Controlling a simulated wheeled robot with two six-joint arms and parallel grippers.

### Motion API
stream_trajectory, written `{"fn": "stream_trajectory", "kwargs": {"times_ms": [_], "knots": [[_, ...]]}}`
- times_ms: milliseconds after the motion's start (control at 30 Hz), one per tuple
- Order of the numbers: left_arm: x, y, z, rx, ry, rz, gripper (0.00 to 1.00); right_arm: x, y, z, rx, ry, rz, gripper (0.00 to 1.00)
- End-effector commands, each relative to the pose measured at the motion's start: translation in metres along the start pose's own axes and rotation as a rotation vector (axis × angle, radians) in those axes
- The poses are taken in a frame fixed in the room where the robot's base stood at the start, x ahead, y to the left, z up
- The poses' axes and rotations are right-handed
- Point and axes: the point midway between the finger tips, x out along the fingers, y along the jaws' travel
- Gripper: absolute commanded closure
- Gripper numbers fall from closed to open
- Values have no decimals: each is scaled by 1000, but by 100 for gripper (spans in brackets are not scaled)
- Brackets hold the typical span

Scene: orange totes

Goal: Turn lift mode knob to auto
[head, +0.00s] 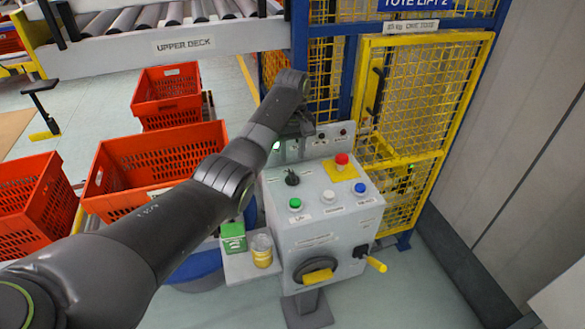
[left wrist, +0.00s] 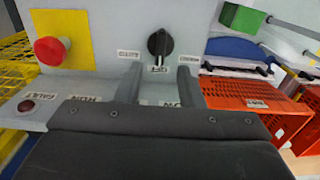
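The black lift mode knob (head: 292,178) sits at the upper left of the grey control box's sloping top. In the left wrist view the knob (left wrist: 159,44) stands upright in the picture, its white mark toward the label just below it. My left gripper (head: 304,128) is over the box's back edge, behind the knob. In the left wrist view its two fingers (left wrist: 159,85) are apart, with nothing between them; the knob is beyond their tips, apparently untouched. My right gripper is not in view.
A red emergency button (head: 342,160) on a yellow plate is right of the knob. Green (head: 295,203), white (head: 328,196) and blue (head: 361,188) buttons are nearer. A yellow mesh cage (head: 405,100) stands behind. Orange totes (head: 150,160) are at left.

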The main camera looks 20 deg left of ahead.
Motion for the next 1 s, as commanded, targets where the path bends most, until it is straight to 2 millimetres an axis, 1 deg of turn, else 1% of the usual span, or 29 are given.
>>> {"fn": "stream_trajectory", "kwargs": {"times_ms": [33,100,200,300,467,767,800,867,1000], "knots": [[9,-1,1,0,-5,-3,65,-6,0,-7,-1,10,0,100],[25,0,1,1,-5,-3,65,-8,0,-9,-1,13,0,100],[43,0,2,2,-4,-2,65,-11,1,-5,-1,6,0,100],[55,0,1,1,-3,-2,65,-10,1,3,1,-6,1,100],[66,0,0,1,0,0,65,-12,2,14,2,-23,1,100],[69,0,0,1,0,0,65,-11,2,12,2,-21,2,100],[69,0,0,1,0,0,67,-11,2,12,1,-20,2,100],[69,0,0,1,0,0,75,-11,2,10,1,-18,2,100],[69,0,0,1,0,0,93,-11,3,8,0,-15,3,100]]}}
